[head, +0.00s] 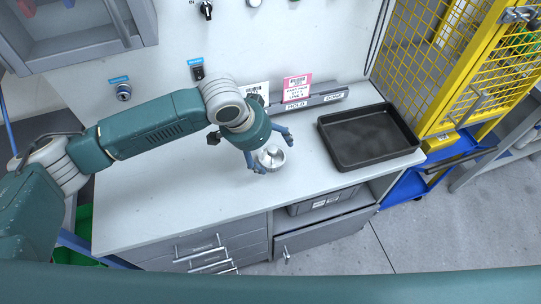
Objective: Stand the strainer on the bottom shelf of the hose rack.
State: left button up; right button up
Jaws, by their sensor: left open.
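A small round, pale metallic piece, which looks like the strainer (271,158), sits on the white worktop near its middle. My left gripper (274,153) reaches down over it from the left. Its blue fingers are open and spread to either side of the piece; I cannot tell whether they touch it. A grey wall unit (133,25) with pink and blue items in it is at the upper left, cut by the frame; I cannot tell whether it is the hose rack. My right gripper is not in view.
A black tray (345,161) lies on the right of the worktop (150,205). A grey label rail (322,99) with a pink card (297,88) stands behind. The worktop's left part is clear. A yellow mesh gate (450,55) and blue cart (408,185) are at the right.

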aim_at(272, 154)
pick_arm(q)
jog(key=shift+w+f, duration=0.1)
jog(key=shift+f, duration=0.2)
jog(key=p+x, duration=0.1)
jog(key=x, duration=0.3)
jog(key=shift+w+f+p, duration=0.15)
jog(key=shift+p, duration=0.25)
jog(key=shift+d+f, duration=0.1)
jog(key=shift+f, duration=0.15)
jog(key=shift+w, duration=0.1)
jog(key=shift+c, duration=1)
jog(key=c, duration=1.1)
jog(key=shift+c, duration=0.2)
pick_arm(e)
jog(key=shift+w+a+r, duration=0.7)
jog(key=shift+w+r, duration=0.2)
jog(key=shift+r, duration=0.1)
pick_arm(q)
jog(key=shift+r, duration=0.1)
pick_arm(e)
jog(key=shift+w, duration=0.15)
